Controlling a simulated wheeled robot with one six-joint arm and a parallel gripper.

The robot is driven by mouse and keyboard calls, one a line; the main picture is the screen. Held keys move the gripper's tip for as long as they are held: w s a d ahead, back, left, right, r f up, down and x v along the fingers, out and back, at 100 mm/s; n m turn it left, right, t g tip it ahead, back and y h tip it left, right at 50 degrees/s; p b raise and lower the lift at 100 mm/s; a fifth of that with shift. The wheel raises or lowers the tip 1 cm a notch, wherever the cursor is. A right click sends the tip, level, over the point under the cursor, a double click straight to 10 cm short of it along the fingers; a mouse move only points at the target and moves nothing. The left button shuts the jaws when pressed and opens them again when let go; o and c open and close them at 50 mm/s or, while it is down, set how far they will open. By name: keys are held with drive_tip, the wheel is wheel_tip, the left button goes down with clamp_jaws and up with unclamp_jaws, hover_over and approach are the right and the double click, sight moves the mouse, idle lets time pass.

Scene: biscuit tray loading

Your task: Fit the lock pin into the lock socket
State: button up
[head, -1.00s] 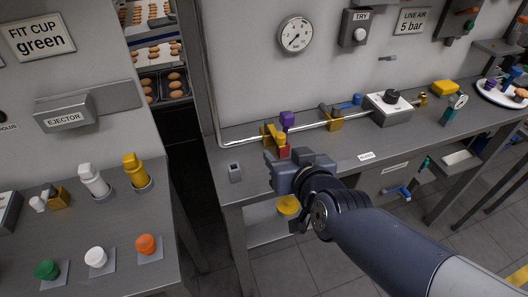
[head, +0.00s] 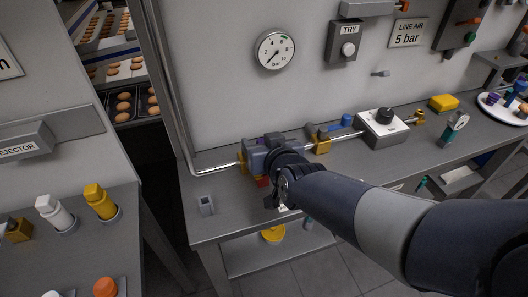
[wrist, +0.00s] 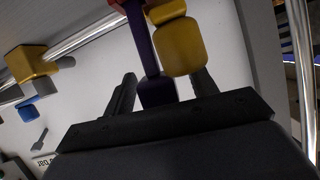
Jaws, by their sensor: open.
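A purple piece with a long shank and a block-shaped end (wrist: 157,90), which looks like the lock pin, lies between my gripper's fingers (wrist: 162,92) in the wrist view. My gripper is open; a gap shows at the left finger. A yellow handle (wrist: 181,47) stands close beside the purple piece. In the head view my gripper (head: 262,155) is over the yellow valve (head: 242,163) on the pipe and hides most of it. A red part (head: 263,182) shows just below.
The metal pipe (head: 215,168) runs along the back of the bench. A second yellow fitting (head: 320,142), a blue handle (head: 346,119) and a grey box with a black knob (head: 383,128) stand to the right. The bench front near the grey block is bare.

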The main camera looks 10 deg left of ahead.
drive_tip(key=shift+c, duration=0.3)
drive_tip(key=c, duration=1.1)
drive_tip(key=shift+r, duration=0.1)
wheel_tip(320, 180, up, 18)
drive_tip(key=p, duration=1.3)
drive_tip(key=shift+n+t, duration=0.5)
drive_tip(key=shift+s+a+f+b, duration=0.1)
drive_tip(key=shift+s+f+b, duration=0.1)
drive_tip(key=shift+f+b, duration=1)
drive_tip(key=shift+s+d+f+b, duration=0.1)
drive_tip(key=shift+s+f+b, duration=0.15)
drive_tip(key=shift+f+b, duration=0.95)
drive_tip(key=shift+s+a+f+b, duration=0.1)
drive_tip(key=shift+s+f+b, duration=0.1)
drive_tip(key=shift+f+b, duration=1)
drive_tip(key=shift+r, duration=0.1)
